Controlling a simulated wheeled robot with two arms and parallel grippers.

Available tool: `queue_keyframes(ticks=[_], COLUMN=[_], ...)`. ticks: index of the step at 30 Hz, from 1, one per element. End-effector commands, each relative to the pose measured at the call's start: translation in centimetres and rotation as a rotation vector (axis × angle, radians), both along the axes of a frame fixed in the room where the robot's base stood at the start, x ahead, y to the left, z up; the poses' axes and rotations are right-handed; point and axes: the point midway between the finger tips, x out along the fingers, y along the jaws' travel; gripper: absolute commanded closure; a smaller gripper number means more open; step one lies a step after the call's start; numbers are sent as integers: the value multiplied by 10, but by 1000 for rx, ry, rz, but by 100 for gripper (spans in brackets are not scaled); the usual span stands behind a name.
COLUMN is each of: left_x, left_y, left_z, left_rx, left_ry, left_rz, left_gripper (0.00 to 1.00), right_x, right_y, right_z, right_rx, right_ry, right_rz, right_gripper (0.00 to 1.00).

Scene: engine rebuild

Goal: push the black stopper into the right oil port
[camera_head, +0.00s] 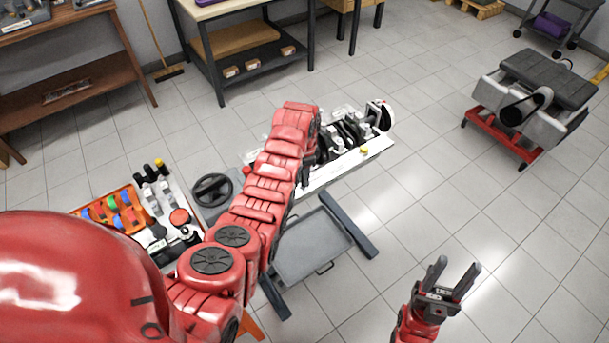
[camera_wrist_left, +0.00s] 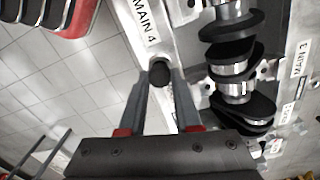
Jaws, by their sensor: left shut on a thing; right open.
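The black stopper (camera_wrist_left: 160,72) is between the fingertips of my left gripper (camera_wrist_left: 162,76) in the left wrist view, and the gripper is shut on it. It is at the pale engine block's edge, close to the "MAIN 4" label (camera_wrist_left: 143,20). The right oil port cannot be made out; I cannot tell whether the stopper is in it or only over the block. In the head view my left arm covers part of the engine block (camera_head: 325,178), and the stopper is hidden there. My right gripper (camera_head: 455,267) is open and empty, away from the block over the floor.
A crankshaft (camera_wrist_left: 233,68) lies in the block beside my left gripper. A yellow cap (camera_head: 364,150) sits on the block's near edge. The floor at the right is mostly free.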

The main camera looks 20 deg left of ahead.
Motion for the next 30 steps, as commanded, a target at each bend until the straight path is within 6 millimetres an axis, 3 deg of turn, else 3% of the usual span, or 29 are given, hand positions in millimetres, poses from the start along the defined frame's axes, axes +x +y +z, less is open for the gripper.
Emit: queue_keyframes(ticks=[30], left_x=[0], left_y=[0], left_z=[-9], left_rx=[0], left_ry=[-1], left_rz=[0], left_gripper=[100], right_x=[0], right_y=[0], right_z=[-8], right_rx=[0], right_ry=[0], right_rz=[0], right_gripper=[50])
